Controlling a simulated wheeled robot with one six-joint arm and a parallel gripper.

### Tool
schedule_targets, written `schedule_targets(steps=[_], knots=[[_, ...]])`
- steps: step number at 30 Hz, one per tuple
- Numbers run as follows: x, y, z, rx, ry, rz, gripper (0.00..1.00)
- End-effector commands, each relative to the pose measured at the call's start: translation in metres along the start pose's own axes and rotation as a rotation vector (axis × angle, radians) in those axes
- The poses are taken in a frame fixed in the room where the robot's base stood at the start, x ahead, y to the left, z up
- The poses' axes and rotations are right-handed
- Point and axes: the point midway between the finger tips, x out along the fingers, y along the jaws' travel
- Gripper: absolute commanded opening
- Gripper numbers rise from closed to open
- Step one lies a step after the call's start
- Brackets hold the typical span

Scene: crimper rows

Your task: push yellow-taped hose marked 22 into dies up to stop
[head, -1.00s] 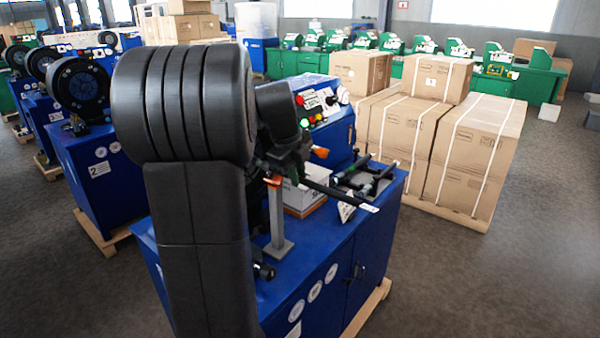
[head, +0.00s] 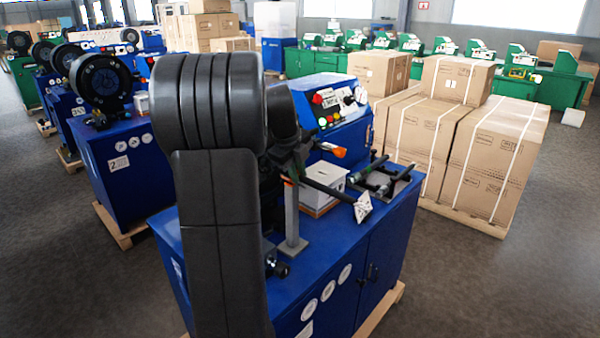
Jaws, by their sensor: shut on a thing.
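The black hose (head: 330,190) slants down to the right from my gripper (head: 298,166), over the front of the blue crimper bench. Its free end lies in front of a white card with dark marks. I cannot make out yellow tape or the number 22. My gripper is shut on the hose, though its fingers are small, dark and partly covered by my wrist. The dies and the hose's inner end are hidden behind my arm. The crimper's control panel (head: 335,105) shows behind my wrist, with a gauge and coloured buttons.
A grey post (head: 291,215) stands on the blue bench (head: 345,235) below my gripper. A white box (head: 325,190) and a black-handled rack (head: 385,178) stand behind the hose. Strapped cartons (head: 480,150) stand to the right. Another crimper (head: 105,90) stands left. Floor at right front is clear.

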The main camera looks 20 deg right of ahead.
Motion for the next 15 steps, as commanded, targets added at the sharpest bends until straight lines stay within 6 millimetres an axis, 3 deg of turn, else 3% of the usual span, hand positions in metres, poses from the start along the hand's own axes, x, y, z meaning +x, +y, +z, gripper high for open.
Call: schedule_targets(steps=[15], knots=[[0.0039,0.0012,0.0,0.0,-0.001,-0.001,0.0]])
